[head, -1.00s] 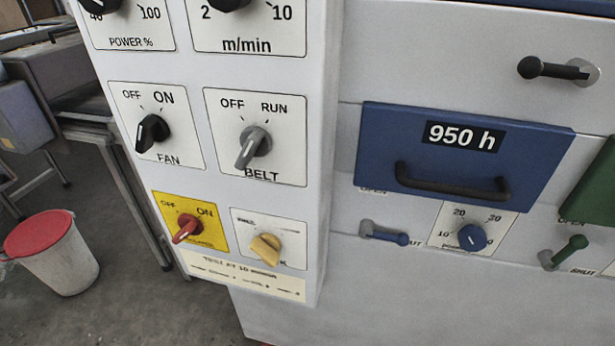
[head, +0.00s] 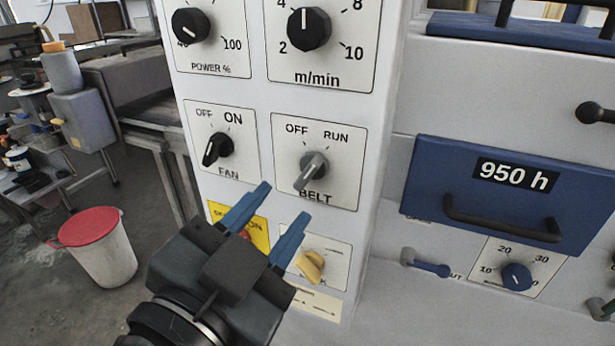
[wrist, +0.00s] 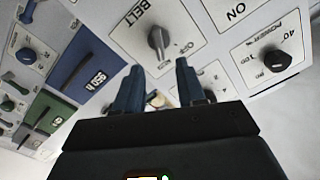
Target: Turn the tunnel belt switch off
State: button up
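The belt switch (head: 312,170) is a grey knob on a white plate (head: 345,180) marked OFF, RUN and BELT. Its grip bar slants from lower left to upper right, its upper end toward RUN; I cannot tell for certain which end is the pointer. In the wrist view the belt knob (wrist: 157,42) lies beyond the fingertips, near the middle. My gripper (head: 283,204) has two blue fingers spread apart with nothing between them. It is in front of the panel, below and left of the knob in the head view, and apart from it.
A black fan knob (head: 218,148) is left of the belt switch. A yellow knob (head: 309,266) is below it, and a yellow plate (head: 262,232) is partly hidden by my fingers. The blue 950 h drawer (head: 500,190) stands right. A red-lidded bin (head: 100,250) is on the floor left.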

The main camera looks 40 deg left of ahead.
aim_at(306, 176)
jog(key=p+x, duration=0.1)
jog(key=x, duration=0.6)
jog(key=shift+w+p, duration=0.25)
jog(key=shift+p, duration=0.1)
jog(key=shift+c, duration=0.3)
grip_shut()
